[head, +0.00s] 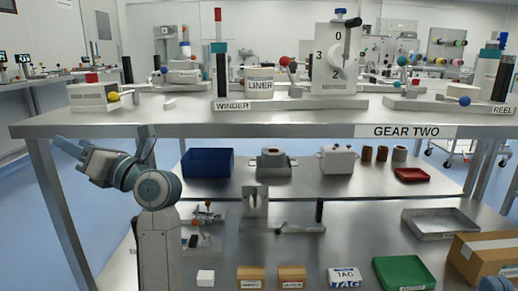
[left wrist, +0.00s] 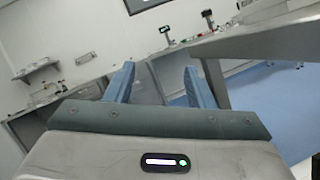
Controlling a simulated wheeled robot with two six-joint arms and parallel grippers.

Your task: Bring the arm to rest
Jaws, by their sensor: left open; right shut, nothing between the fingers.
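My left arm rises at the left of the head view, in front of the workbench (head: 300,121). Its gripper (head: 68,149) points left near the bench's left leg, just below the level of the top. In the left wrist view the two blue fingers of the left gripper (left wrist: 158,76) stand apart with nothing between them. My right gripper does not show in either view.
The bench top carries a winder, a liner roll (head: 260,82) and a numbered dial unit (head: 336,60). Below are a blue bin (head: 207,162), a red tray (head: 411,175), a green tray (head: 404,272) and a cardboard box (head: 487,252). Blue floor lies clear at the left.

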